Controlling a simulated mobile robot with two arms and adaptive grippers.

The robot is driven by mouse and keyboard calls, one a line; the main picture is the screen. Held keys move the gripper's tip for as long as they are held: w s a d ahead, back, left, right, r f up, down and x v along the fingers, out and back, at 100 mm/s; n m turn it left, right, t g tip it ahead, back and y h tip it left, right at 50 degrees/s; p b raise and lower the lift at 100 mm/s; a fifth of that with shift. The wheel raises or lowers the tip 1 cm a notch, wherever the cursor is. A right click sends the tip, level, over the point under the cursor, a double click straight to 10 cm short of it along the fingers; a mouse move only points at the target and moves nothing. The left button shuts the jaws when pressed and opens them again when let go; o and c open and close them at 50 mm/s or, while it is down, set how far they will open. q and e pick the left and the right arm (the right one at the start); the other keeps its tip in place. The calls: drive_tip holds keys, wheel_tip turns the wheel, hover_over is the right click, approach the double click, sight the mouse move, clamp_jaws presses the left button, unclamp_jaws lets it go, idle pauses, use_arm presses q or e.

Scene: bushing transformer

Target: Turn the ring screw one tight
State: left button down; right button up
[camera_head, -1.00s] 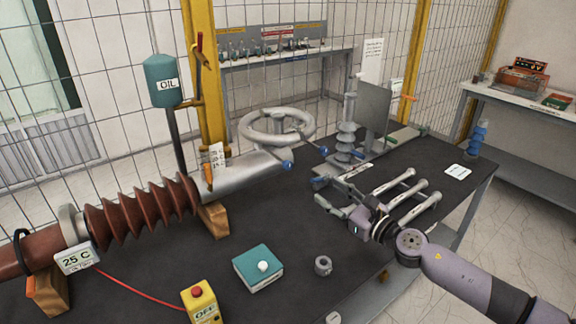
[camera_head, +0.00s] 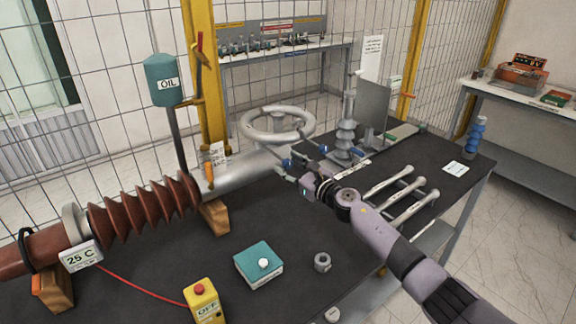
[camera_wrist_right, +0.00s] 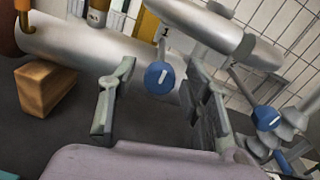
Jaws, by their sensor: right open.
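The near blue ring screw (camera_head: 287,163) is on the end of the grey cylinder, beside the large grey ring. In the right wrist view, this blue round head (camera_wrist_right: 159,78) has a white mark and a small "1" label above it. A second blue screw (camera_head: 323,149) is farther right; it also shows in the right wrist view (camera_wrist_right: 266,117). My right gripper (camera_head: 294,172) is open and empty, with its fingers on either side of the near screw in the wrist view. I cannot tell whether they touch it. My left gripper is not in view.
The grey cylinder (camera_head: 240,171) and brown ribbed bushing (camera_head: 145,212) lie on wooden blocks. The large grey ring (camera_head: 277,125) is behind my gripper. Several metal rods (camera_head: 410,205) lie to the right. A teal box (camera_head: 259,264) and a grey nut (camera_head: 322,262) are nearer the front.

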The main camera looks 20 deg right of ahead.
drive_tip(key=shift+w+a, duration=0.15)
drive_tip(key=shift+w, duration=0.15)
clamp_jaws()
idle(0.6)
